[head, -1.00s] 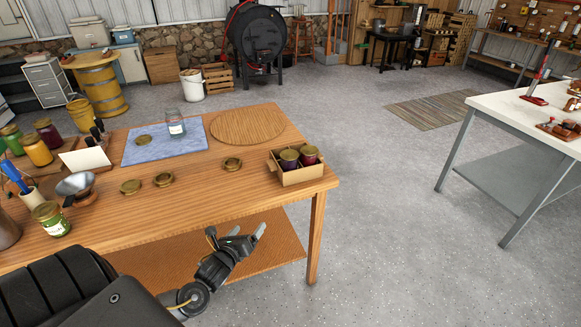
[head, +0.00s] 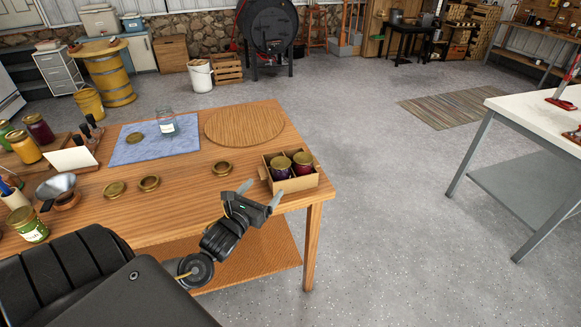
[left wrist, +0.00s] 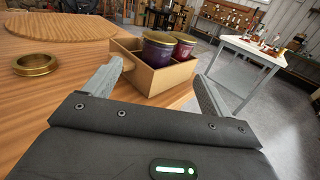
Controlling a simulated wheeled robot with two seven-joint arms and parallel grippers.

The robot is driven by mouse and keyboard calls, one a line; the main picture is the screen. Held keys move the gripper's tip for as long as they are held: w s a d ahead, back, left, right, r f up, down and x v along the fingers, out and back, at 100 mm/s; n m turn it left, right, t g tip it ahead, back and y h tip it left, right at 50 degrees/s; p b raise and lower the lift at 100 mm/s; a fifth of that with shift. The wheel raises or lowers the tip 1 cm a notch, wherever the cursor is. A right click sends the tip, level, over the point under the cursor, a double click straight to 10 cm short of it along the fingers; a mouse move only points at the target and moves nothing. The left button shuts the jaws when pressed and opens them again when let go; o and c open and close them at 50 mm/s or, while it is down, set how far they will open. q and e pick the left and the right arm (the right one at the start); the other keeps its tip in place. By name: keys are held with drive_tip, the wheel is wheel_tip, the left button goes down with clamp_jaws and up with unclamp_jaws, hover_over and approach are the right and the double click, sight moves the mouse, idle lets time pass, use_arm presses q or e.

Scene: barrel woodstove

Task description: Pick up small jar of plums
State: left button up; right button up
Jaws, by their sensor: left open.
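Two small jars with gold lids stand in a cardboard box at the right end of the wooden table: a dark purple jar (head: 280,168) and a redder jar (head: 303,163). In the left wrist view the purple jar (left wrist: 158,51) is nearer and the red jar (left wrist: 183,47) is behind it to the right. The cardboard box (head: 292,185) is open-topped with a divider. My left gripper (head: 260,193) is open and empty, just in front of the box, its fingers spread toward it. It also shows in the left wrist view (left wrist: 160,88). My right gripper is not in view.
Loose gold lids (head: 222,168) lie on the wooden table (head: 190,195). An empty glass jar (head: 166,124) stands on a blue cloth (head: 140,151), beside a round wooden board (head: 244,126). Filled jars and a funnel crowd the left side. Floor is clear to the right.

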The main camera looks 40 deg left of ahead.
sight(276, 171)
use_arm(q)
drive_tip(key=shift+w+a+r, duration=0.1)
drive_tip(key=shift+w+r, duration=0.1)
drive_tip(key=shift+w, duration=0.35)
drive_tip(key=shift+w+a+r, duration=0.1)
drive_tip(key=shift+w+r, duration=0.1)
drive_tip(key=shift+w, duration=0.35)
drive_tip(key=w, duration=0.2)
drive_tip(key=shift+w+a+f, duration=0.2)
drive_tip(key=shift+w+a, duration=0.05)
drive_tip(key=shift+w, duration=0.1)
drive_tip(key=shift+w+p, duration=0.3)
drive_tip(key=shift+w, duration=0.05)
drive_tip(key=shift+w+a+r, duration=0.1)
drive_tip(key=shift+w+a, duration=0.1)
drive_tip(key=shift+w, duration=0.1)
drive_tip(key=w, duration=0.2)
drive_tip(key=w+a+p, duration=0.1)
drive_tip(key=w, duration=0.1)
drive_tip(key=shift+w, duration=0.25)
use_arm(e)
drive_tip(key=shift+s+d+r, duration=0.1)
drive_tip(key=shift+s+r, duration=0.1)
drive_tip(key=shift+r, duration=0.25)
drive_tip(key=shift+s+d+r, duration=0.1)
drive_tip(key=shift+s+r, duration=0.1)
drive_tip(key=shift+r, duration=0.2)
